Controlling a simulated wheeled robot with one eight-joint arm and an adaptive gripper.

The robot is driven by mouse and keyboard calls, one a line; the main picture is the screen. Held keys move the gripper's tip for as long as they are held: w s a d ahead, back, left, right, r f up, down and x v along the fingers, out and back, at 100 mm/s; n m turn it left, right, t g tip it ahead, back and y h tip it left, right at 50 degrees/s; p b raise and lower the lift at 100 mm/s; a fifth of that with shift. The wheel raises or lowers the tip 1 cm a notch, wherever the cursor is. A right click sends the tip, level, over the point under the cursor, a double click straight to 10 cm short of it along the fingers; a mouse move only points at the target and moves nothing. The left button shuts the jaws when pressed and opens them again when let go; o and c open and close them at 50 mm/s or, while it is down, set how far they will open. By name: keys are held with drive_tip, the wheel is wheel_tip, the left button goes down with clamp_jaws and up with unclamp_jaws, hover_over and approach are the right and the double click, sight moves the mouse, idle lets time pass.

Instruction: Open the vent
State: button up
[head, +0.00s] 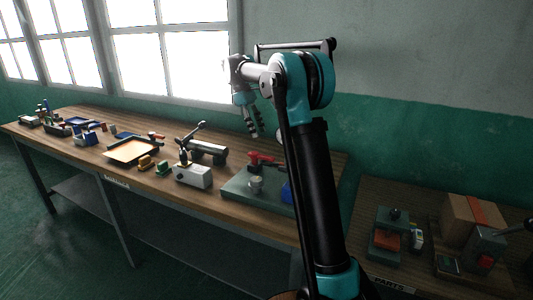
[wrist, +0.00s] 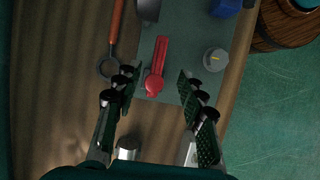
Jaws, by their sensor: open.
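No part is plainly labelled as the vent. A red lever (head: 262,158) is mounted on a grey-green plate (head: 238,192) on the bench; it also shows in the wrist view (wrist: 155,72) with its rounded red end towards me. A grey knob with a yellow mark (wrist: 215,60) is to its right on the plate (wrist: 183,30). A blue part (wrist: 225,8) sits at the plate's far end. My gripper (head: 256,132) is above the bench, open and empty. In the wrist view my gripper (wrist: 159,84) has its fingers either side of the red lever's end; contact cannot be told.
An orange-handled ring tool (wrist: 116,35) lies left of the plate. A barrel (wrist: 268,35) is beyond the bench's edge. A grey box (head: 194,176), a tray (head: 130,152) and small items cover the bench leftwards. A second table at right holds a cardboard box (head: 456,218).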

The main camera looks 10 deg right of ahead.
sight(268, 156)
drive_tip(key=x, duration=1)
drive_tip(key=shift+s+d+f, duration=0.1)
drive_tip(key=shift+s+f, duration=0.05)
drive_tip(key=shift+c, duration=0.4)
clamp_jaws()
